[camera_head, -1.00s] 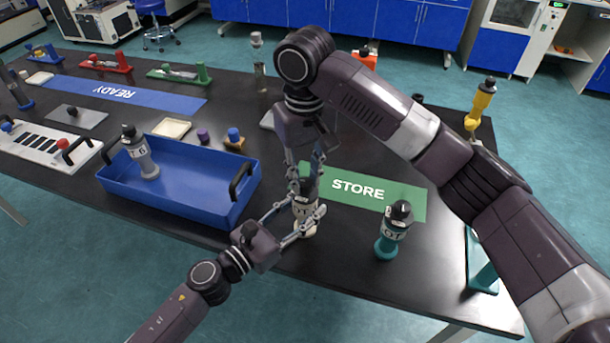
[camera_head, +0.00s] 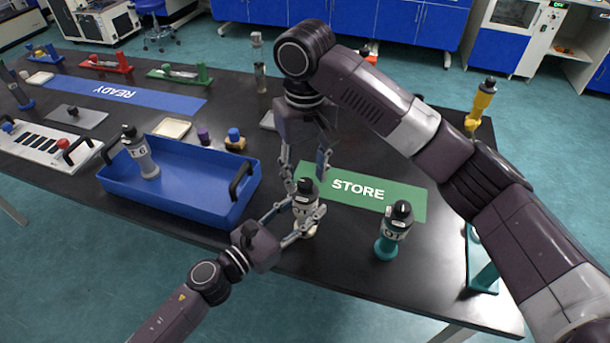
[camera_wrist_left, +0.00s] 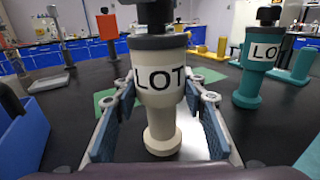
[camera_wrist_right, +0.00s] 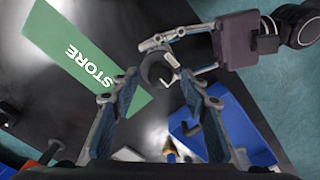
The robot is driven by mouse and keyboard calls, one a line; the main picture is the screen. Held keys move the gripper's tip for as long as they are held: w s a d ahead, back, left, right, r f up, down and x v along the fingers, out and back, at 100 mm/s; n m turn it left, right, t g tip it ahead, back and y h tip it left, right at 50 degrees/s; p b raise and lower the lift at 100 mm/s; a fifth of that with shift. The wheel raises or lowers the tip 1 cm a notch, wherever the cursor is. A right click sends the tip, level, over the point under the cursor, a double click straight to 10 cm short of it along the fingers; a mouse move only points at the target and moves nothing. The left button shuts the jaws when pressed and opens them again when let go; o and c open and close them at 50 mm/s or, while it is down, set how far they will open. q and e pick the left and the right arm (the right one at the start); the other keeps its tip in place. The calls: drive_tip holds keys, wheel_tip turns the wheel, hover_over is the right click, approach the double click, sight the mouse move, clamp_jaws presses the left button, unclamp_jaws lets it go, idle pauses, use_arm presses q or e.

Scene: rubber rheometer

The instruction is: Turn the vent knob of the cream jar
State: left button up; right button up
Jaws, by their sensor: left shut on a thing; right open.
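The cream jar (camera_head: 306,229) stands upright near the table's front edge. It has a LOT label and a dark top with the vent knob (camera_head: 306,184). In the left wrist view the cream jar (camera_wrist_left: 162,90) is between the fingers, its top cut off by the frame. My left gripper (camera_head: 304,216) is shut on the jar's body. My right gripper (camera_head: 306,180) points down from above, open, its fingers spread on either side of the knob and apart from it. In the right wrist view the dark knob (camera_wrist_right: 155,70) shows between the open fingertips, partly hidden.
A green STORE mat (camera_head: 400,202) lies behind and right of the jar. A teal jar (camera_head: 390,240) stands to the right. A blue tray (camera_head: 195,205) with a grey jar (camera_head: 142,158) is on the left. A yellow jar (camera_head: 482,103) stands at the back right.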

sight(305, 182)
wheel_tip(305, 182, up, 11)
idle(0.4)
use_arm(q)
drive_tip(key=o, duration=1.3)
drive_tip(key=shift+o, duration=0.2)
